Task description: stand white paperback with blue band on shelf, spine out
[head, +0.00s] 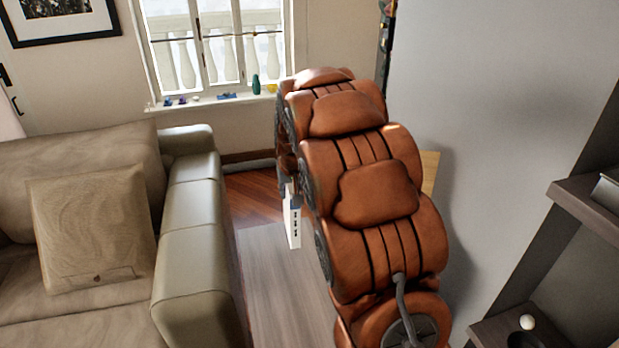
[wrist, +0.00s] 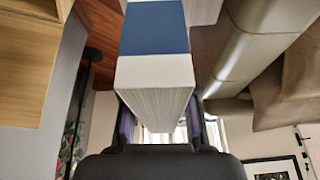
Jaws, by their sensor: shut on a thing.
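The white paperback with a blue band (wrist: 155,72) is held in my gripper (wrist: 160,118), with one finger on each side of it in the wrist view. Its page edges face the wrist camera, and the blue band crosses its upper face. In the head view the paperback (head: 293,224) hangs upright below the gripper, left of my arm, showing a narrow white face with dark marks. My arm hides most of the gripper there. Dark shelf boards (head: 585,206) stand at the right edge of the head view, well away from the book.
A beige sofa (head: 190,225) with a cushion (head: 95,225) fills the left. A grey wall (head: 490,110) stands right of my arm. A lower shelf board (head: 490,332) bears a small white ball (head: 527,322) and a dark round thing. Wood floor and a pale rug (head: 280,290) are clear.

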